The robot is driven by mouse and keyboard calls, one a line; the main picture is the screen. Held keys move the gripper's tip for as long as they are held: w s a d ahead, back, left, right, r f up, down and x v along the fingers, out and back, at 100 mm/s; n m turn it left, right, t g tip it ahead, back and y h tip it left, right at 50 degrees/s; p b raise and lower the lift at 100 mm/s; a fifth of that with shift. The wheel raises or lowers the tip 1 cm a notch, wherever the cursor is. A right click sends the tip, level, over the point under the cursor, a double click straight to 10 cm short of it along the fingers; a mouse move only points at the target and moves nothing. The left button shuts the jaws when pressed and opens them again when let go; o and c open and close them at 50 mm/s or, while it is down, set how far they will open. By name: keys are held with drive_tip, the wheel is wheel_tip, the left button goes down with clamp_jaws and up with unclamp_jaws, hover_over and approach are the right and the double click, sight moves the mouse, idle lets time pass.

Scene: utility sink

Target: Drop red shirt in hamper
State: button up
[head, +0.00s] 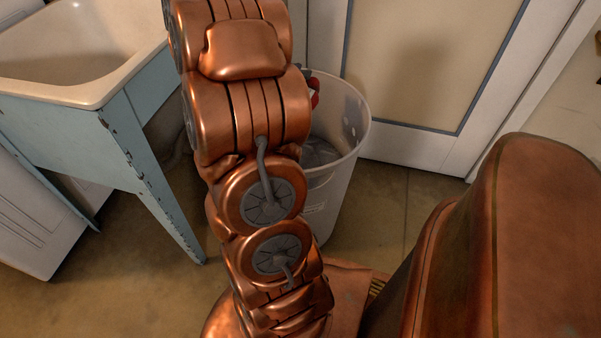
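The hamper (345,165) is a tall, pale, translucent bin with holes near its rim. It stands on the floor behind my arm, which covers its left part. A small red patch (316,91), likely part of the red shirt, shows at the right edge of my arm, over the hamper's back rim. A small dark grey piece just above the red is probably part of my gripper (305,71). The fingers are hidden behind my arm, so I cannot tell whether they hold the red cloth. Something greyish shows inside the hamper.
A white utility sink (75,75) on a pale blue stand (130,135) is at the left. A white appliance (35,220) stands below and beside it. A white door with a beige panel (430,60) is behind the hamper. Brown floor is clear right of the hamper.

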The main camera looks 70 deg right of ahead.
drive_tip(key=o, duration=0.4)
drive_tip(key=v, duration=1.2)
drive_tip(key=shift+f, duration=0.1)
idle(0.5)
drive_tip(key=s+a+r+m+t+y+p, duration=0.1)
drive_tip(key=a+r+m+y+p, duration=0.3)
drive_tip(key=a+r+p, duration=0.4)
drive_tip(key=s+a+r+m+t+y+p, duration=0.1)
drive_tip(key=s+a+r+m+y+p, duration=0.3)
drive_tip(key=a, duration=1.6)
drive_tip(key=s+a+r+m+t+y+p, duration=0.2)
drive_tip(key=a+r+p, duration=1)
drive_tip(key=p, duration=0.6)
drive_tip(key=shift+s+a+r+m+y, duration=0.15)
drive_tip(key=shift+s+a+m+y, duration=0.1)
drive_tip(key=shift+a+m+y, duration=0.35)
drive_tip(key=shift+s+a+r+m+y, duration=0.15)
drive_tip(key=shift+s+a+m+y, duration=0.2)
drive_tip(key=shift+m, duration=0.45)
